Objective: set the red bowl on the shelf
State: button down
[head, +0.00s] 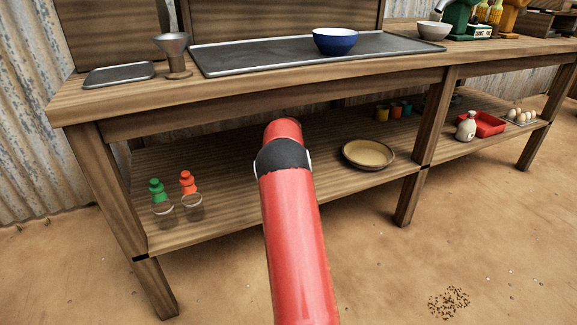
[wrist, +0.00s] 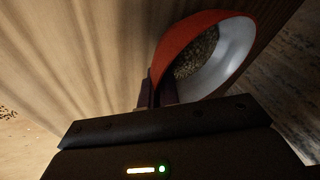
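The red bowl (wrist: 176,50) shows in the wrist view, with a pale inside and dark speckled grains (wrist: 197,55) in it. My gripper (wrist: 157,92) has its dark fingers at the bowl's near rim, one on each side of the wall, and appears shut on it. Whether the bowl's base touches anything cannot be told. In the head view my red arm reaches toward the lower shelf (head: 228,160) of the wooden bench; my gripper and the red bowl are hidden there.
On the shelf, green (head: 157,190) and orange (head: 188,183) bottles stand left, a shallow round dish (head: 368,153) right of my arm, and a red tray (head: 486,123) farther right. A blue bowl (head: 335,41) sits on the benchtop. A bench leg (head: 412,198) stands right of the dish.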

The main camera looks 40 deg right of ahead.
jog(key=shift+f, duration=1.25)
jog(key=shift+f, duration=0.2)
jog(key=c, duration=1.6)
grip_release()
jog(key=shift+c, duration=0.2)
jog(key=shift+r, duration=0.1)
